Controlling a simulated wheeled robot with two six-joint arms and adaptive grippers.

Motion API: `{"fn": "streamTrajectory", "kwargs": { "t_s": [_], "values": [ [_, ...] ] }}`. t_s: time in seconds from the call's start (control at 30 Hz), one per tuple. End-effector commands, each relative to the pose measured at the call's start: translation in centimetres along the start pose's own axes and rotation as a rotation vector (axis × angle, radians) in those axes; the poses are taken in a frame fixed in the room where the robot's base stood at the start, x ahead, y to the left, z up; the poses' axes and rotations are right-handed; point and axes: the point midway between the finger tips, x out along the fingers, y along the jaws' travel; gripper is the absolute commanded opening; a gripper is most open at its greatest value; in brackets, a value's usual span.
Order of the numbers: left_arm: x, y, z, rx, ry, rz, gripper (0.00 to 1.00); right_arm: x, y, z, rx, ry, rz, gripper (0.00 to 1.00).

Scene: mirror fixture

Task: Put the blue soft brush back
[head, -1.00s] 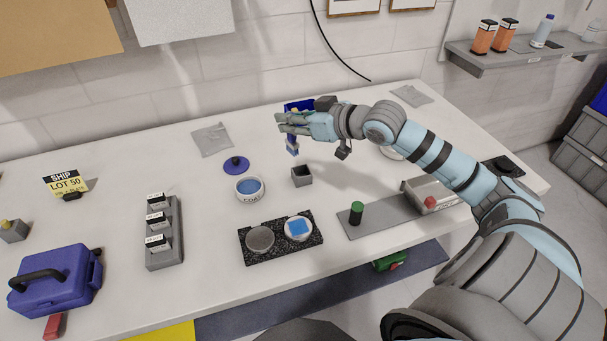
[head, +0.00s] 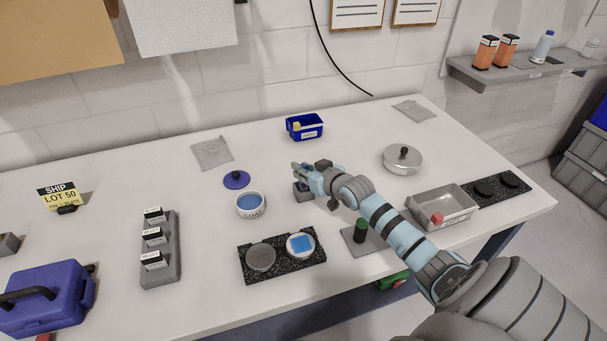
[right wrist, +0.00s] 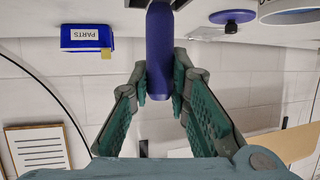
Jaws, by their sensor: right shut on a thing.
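The blue soft brush (right wrist: 160,55) shows in the right wrist view as a rounded dark-blue handle between my right fingers. My right gripper (right wrist: 160,88) is shut on it. In the head view my right gripper (head: 297,170) is over the small square grey holder (head: 303,195), hiding much of it. The brush cannot be made out there. The handle runs to the top edge of the wrist view, where a dark rim shows beside it. I cannot tell whether the brush's lower end is inside the holder. My left gripper is not in view.
The white coat bowl (head: 251,205) and blue lid (head: 236,180) are left of the holder. The blue parts bin (head: 305,127) stands behind. A black two-disc plate (head: 282,262) is in front.

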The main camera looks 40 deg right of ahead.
Motion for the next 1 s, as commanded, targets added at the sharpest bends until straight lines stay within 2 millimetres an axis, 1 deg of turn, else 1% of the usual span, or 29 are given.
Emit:
{"fn": "streamTrajectory", "kwargs": {
  "t_s": [0.03,0.07,0.27,0.4,0.43,0.53,0.87,0.93,1.0],
  "values": [
    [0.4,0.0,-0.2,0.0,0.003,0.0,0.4,0.3,0.0,0.8,0.003,-0.001,0.0,0.0],
    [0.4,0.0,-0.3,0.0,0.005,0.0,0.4,0.4,0.0,0.9,0.001,0.0,0.0,0.0],
    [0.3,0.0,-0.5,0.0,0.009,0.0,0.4,0.3,0.0,0.8,0.0,0.001,0.0,0.0],
    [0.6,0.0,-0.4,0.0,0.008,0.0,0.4,0.5,0.0,1.2,0.0,0.001,0.0,0.0],
    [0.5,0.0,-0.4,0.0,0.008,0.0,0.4,0.4,0.0,1.1,0.0,0.001,0.0,0.22],
    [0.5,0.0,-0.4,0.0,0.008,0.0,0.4,0.4,0.0,1.0,0.0,0.001,0.0,0.37],
    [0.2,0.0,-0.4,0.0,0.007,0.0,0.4,0.3,0.0,0.7,0.0,0.001,0.0,0.37],
    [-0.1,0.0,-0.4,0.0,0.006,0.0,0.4,-0.2,0.1,0.6,-0.002,0.0,0.001,0.37],
    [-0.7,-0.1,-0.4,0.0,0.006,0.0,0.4,-1.4,0.1,0.5,-0.004,0.0,0.002,0.37]
  ]
}}
